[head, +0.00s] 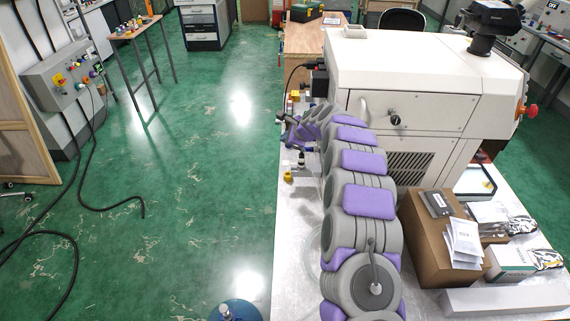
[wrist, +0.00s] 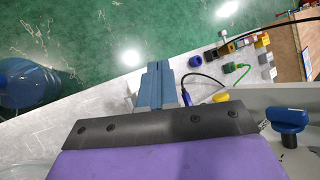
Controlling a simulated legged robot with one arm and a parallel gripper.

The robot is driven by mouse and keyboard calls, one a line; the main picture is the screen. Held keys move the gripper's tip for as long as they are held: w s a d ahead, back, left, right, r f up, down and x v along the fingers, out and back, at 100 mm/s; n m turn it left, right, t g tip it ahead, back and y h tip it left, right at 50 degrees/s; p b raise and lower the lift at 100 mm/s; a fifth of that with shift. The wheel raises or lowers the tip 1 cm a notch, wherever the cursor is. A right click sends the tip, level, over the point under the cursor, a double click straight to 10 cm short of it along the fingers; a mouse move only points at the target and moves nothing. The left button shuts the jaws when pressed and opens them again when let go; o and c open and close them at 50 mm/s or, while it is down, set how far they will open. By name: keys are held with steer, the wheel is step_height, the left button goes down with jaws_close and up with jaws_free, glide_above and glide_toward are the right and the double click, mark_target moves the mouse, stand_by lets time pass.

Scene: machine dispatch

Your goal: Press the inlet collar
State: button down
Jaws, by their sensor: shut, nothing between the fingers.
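My gripper (wrist: 158,68) shows in the wrist view as two blue fingers pressed together, with nothing between them. In the head view the end of my arm, with the gripper (head: 283,120), is beside the left side of the white machine (head: 420,85), over the bench edge. I cannot tell for sure which part is the inlet collar. A blue ring-shaped part (wrist: 196,62) lies on the bench ahead and right of the fingers, apart from them. A yellow part (wrist: 221,97) and a blue plug on a black cable (wrist: 191,97) are closer, right of the fingers.
The machine has a blue knob (wrist: 288,118) at the right of the wrist view. Several small connectors, one green (wrist: 230,67), lie along the bench (wrist: 95,112). A blue bottle (wrist: 25,83) stands at left. Cardboard box (head: 425,240) and packets are at right.

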steer(key=b, duration=0.7)
glide_above(287, 164)
step_height(287, 164, down, 6)
steer(key=shift+f, duration=0.25)
steer(key=shift+w+f, duration=0.1)
steer(key=shift+f, duration=0.9)
stand_by(0.6)
steer(key=shift+f, duration=0.35)
steer(key=shift+f, duration=0.85)
stand_by(0.9)
steer(key=shift+r, duration=0.15)
steer(key=shift+r+p, duration=1.1)
steer(key=shift+r, duration=0.05)
step_height(287, 164, up, 5)
steer(key=p, duration=0.4)
steer(key=shift+p, duration=0.3)
